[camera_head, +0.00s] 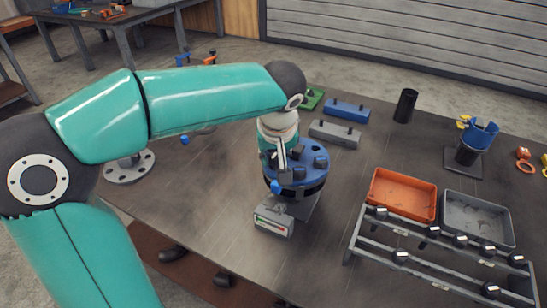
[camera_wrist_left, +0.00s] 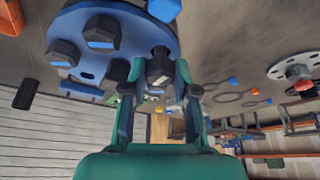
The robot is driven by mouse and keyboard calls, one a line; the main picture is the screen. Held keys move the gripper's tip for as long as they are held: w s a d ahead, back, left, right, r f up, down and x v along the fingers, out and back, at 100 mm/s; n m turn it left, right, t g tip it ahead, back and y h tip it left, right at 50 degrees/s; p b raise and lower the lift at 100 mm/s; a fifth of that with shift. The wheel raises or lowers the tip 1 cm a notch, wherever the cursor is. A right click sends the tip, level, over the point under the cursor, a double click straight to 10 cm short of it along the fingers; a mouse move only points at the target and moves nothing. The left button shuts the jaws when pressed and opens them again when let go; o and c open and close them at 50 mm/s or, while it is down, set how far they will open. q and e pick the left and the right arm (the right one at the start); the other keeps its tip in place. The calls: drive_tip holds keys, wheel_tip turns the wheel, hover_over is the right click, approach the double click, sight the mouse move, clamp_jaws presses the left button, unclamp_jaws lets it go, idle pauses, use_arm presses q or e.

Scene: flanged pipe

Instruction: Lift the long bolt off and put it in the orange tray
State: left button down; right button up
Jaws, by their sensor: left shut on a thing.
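The blue flange (camera_head: 312,176) with several dark bolt heads sits on its stand near the middle of the table. My left gripper (camera_head: 282,160) is at the left part of the flange top. In the left wrist view its two fingers (camera_wrist_left: 158,78) are closed around a dark bolt head at the flange's edge, which I take to be the long bolt (camera_wrist_left: 160,66). The bolt's shank is hidden, so I cannot tell whether it is clear of its hole. The orange tray (camera_head: 403,194) is empty, right of the flange. My right gripper is not in view.
A grey tray (camera_head: 478,219) stands right of the orange one, with a metal rack (camera_head: 420,250) bearing black knobs in front. A small box with a gauge (camera_head: 273,221) is before the flange.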

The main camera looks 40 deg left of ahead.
use_arm(q)
wheel_tip(320, 180, up, 20)
drive_tip(key=p, duration=0.4)
drive_tip(key=shift+f, duration=0.1)
wheel_tip(320, 180, up, 5)
drive_tip(key=p, duration=0.5)
idle(0.6)
